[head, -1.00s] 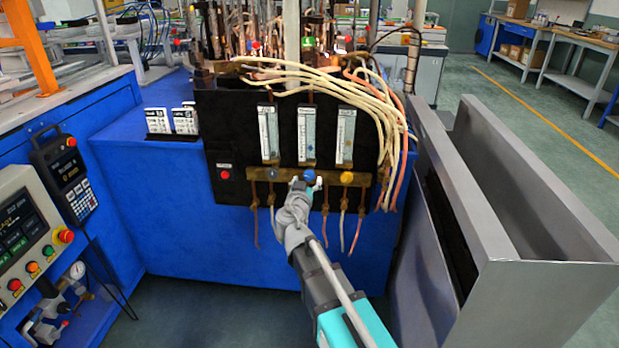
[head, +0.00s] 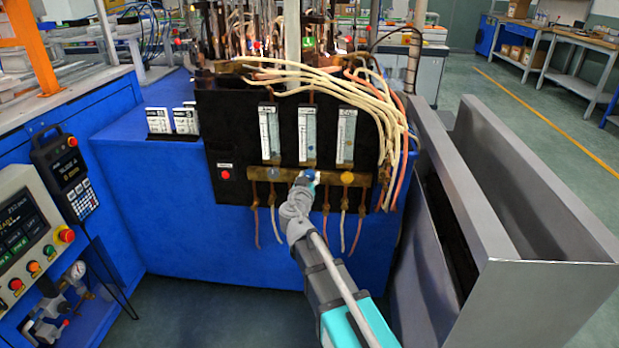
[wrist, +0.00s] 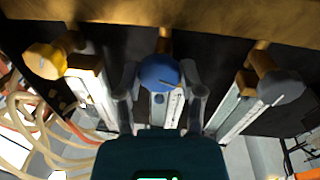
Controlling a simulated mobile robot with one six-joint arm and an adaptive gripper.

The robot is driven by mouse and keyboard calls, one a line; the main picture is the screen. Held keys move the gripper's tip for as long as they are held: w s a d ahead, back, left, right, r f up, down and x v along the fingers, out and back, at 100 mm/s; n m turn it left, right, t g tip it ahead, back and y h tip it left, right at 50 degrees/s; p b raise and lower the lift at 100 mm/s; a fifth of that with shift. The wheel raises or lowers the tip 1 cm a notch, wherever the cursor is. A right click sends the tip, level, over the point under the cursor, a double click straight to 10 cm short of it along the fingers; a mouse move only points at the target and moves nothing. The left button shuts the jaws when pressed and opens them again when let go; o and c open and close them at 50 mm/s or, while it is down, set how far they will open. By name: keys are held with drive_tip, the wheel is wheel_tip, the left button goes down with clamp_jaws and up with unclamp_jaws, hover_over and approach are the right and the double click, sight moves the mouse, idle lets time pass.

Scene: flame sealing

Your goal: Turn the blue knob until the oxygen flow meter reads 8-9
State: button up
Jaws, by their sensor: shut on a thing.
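The blue knob (wrist: 159,73) sits between my two fingertips in the wrist view, on the middle valve of the brass bar. My gripper (wrist: 162,92) is shut on it, one finger at each side. In the head view my gripper (head: 305,181) is at the panel, and a bit of the blue knob (head: 309,174) shows above it. The middle flow meter (head: 307,134) stands upright above the knob. Two more flow meters, left (head: 269,133) and right (head: 346,135), flank it. Their scales are too small to read.
A yellow knob (head: 347,178) is to the right and a grey-blue knob (head: 272,173) to the left on the brass bar (head: 326,177). A red button (head: 225,174) is at the panel's left. Hoses (head: 360,232) hang below. A grey metal trough (head: 520,290) stands at the right.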

drive_tip(key=shift+c, duration=0.7)
drive_tip(key=shift+n, duration=0.3)
drive_tip(key=shift+n+t+b, duration=0.3)
drive_tip(key=shift+n+b, duration=0.2)
drive_tip(key=shift+n, duration=2.3)
drive_tip(key=shift+a, duration=0.1)
drive_tip(key=o, duration=1.2)
drive_tip(key=shift+c, duration=0.2)
